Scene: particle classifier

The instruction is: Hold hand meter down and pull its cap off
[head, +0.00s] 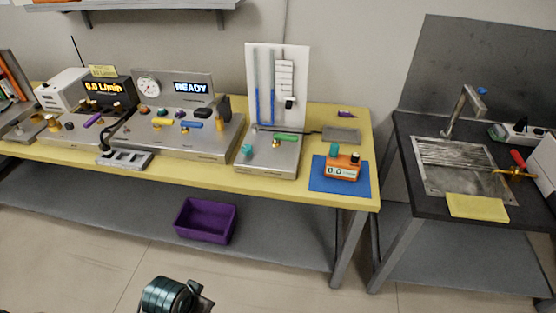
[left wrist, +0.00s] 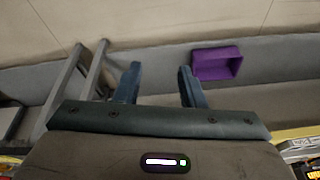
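The hand meter (head: 341,171) is a small orange box with a white readout on its front. It sits on a blue mat (head: 318,184) at the right front end of the yellow bench. A teal cap (head: 334,150) and a dark knob (head: 356,158) stand on its top. In the left wrist view my left gripper (left wrist: 158,82) is open, with nothing between its two fingers, and away from the meter. A dark cylindrical part of my arm shows at the bottom of the head view. My right gripper is not in view.
Instrument panels (head: 177,145) fill the yellow bench left of the meter. A grey pad (head: 341,135) lies behind it. A purple bin (head: 205,221) sits on the shelf below and also shows in the left wrist view (left wrist: 217,65). A black sink counter (head: 405,150) stands right, past a gap.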

